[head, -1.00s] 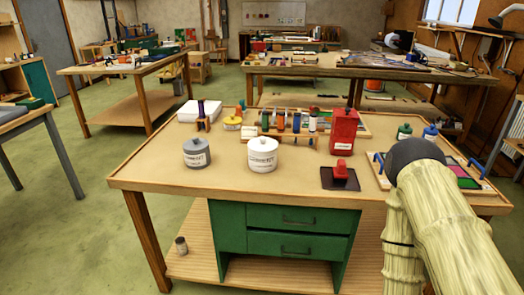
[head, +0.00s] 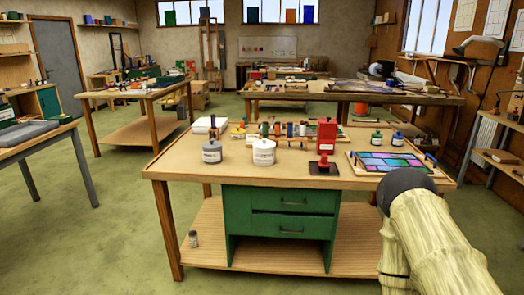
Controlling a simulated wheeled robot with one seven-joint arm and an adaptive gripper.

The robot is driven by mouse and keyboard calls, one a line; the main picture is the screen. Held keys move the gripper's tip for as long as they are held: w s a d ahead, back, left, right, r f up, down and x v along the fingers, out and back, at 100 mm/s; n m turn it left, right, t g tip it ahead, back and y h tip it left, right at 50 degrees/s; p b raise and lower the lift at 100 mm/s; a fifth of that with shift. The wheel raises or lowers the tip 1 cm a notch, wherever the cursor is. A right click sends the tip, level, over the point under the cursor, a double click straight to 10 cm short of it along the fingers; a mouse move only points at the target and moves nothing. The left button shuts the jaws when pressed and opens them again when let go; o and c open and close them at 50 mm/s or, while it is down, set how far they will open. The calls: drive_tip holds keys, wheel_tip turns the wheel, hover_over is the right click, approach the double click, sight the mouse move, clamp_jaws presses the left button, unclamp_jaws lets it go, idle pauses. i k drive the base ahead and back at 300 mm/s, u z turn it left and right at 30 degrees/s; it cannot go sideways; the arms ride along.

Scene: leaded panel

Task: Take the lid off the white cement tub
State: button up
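My arm reaches in from the lower right, in front of the bench and well apart from the tub. My gripper itself cannot be made out in the head view.
A red canister (head: 326,135) and a dark pad with a red object (head: 323,166) stand right of the tub. A leaded glass panel (head: 390,162) lies at the bench's right. Bottles and a rack stand behind the tub.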

sight(263, 144)
drive_tip(key=u, duration=0.6)
drive_tip(key=i, duration=0.6)
drive_tip(key=u, duration=0.8)
drive_tip(key=i, duration=0.85)
drive_tip(key=z, duration=0.5)
drive_tip(key=i, duration=0.8)
drive_tip(key=z, duration=0.7)
